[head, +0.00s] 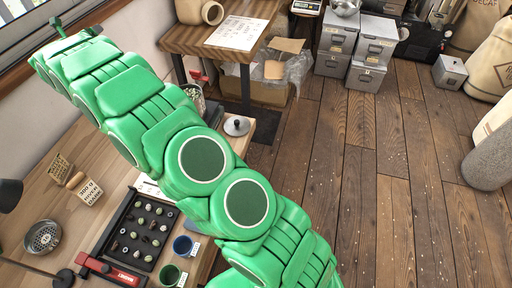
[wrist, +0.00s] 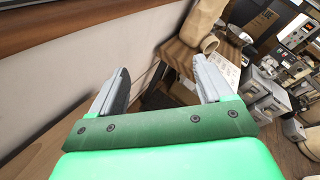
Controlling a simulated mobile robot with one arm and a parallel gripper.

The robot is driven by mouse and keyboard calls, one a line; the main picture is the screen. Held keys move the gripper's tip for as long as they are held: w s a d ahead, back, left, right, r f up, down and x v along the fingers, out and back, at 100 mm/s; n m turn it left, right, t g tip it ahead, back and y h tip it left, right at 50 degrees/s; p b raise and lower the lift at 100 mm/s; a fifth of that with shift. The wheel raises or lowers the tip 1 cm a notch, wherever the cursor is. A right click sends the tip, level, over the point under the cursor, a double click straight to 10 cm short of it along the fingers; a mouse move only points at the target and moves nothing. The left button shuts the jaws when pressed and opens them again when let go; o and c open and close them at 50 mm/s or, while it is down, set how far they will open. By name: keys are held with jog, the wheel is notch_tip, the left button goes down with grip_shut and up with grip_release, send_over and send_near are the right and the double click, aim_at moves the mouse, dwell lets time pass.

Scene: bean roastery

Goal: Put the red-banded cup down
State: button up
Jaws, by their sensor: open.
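I cannot make out a red-banded cup in either view. My gripper (wrist: 162,84) shows in the wrist view with its two grey fingers wide apart and nothing between them. It points toward the pale wall and the wooden table beyond. In the head view my green arm reaches across the bench to the upper left, and its fingers cannot be made out. A blue cup (head: 183,246) and a green cup (head: 169,274) stand on the bench at the lower middle, beside the arm. My arm hides part of the bench.
A container of beans (head: 195,98) is behind my arm. Metal boxes (head: 372,48) stand at the back.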

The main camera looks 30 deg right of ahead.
jog(key=s+a+r+n+y, duration=0.1)
jog(key=s+r+n+y, duration=0.45)
jog(key=r+n, duration=0.4)
jog(key=s+d+r+n+g+y, duration=0.1)
jog(key=s+r+n+g+y, duration=0.2)
jog(key=s+n, duration=0.8)
jog(key=s+d+f+n+g+h, duration=0.1)
jog(key=s+d+f+n+g, duration=0.3)
jog(key=s, duration=1.5)
jog(key=s+d+f+n+g+h, duration=0.1)
jog(key=s+d+f+n+g, duration=0.3)
jog(key=s+d, duration=0.7)
jog(key=s+d+f+n+g+h, duration=0.1)
jog(key=s+d+f+n+g, duration=0.4)
jog(key=s, duration=2.4)
jog(key=d, duration=0.3)
jog(key=shift+s+f, duration=0.2)
jog(key=shift+f, duration=0.05)
